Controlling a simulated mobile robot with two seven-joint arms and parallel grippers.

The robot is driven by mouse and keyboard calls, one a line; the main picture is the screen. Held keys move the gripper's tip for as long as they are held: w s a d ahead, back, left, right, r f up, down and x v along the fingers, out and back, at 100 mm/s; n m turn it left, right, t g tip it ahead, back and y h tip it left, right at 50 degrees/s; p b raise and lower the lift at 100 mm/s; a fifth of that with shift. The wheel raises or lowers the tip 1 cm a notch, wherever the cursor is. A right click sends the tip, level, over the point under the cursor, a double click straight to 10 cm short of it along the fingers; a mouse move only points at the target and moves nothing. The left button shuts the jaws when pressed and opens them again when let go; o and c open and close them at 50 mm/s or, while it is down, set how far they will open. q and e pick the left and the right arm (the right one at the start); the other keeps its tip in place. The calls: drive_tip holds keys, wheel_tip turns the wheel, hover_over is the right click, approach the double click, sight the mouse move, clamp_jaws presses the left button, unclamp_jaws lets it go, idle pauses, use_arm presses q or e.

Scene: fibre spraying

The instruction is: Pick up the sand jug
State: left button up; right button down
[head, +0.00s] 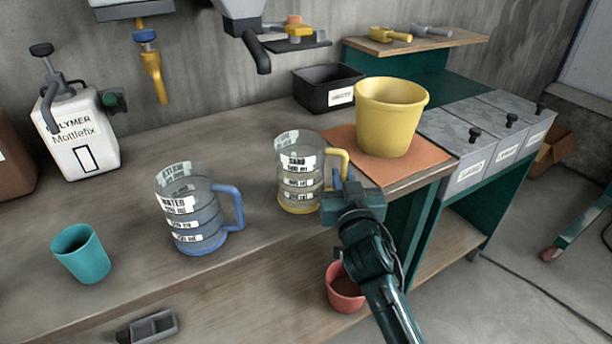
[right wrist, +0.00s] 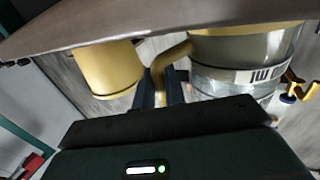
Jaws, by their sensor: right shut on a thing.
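The sand jug (head: 297,180) is a clear measuring jug with a yellow base and yellow handle, upright on the bench. My right gripper (head: 342,190) is at its right side, shut on the handle. In the right wrist view the yellow handle (right wrist: 172,62) runs between the fingers (right wrist: 160,88), with the jug body (right wrist: 232,52) beside it. The jug appears to rest on the bench; any small gap under it cannot be told. My left gripper is not in view.
A water jug (head: 193,215) with a blue handle stands left of the sand jug, and a teal cup (head: 80,254) farther left. A yellow bucket (head: 390,118) stands on an orange mat (head: 425,155) close behind my right gripper. A black bin (head: 325,88) is at the back.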

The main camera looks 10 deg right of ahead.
drive_tip(key=shift+r, duration=0.15)
drive_tip(key=shift+r, duration=0.2)
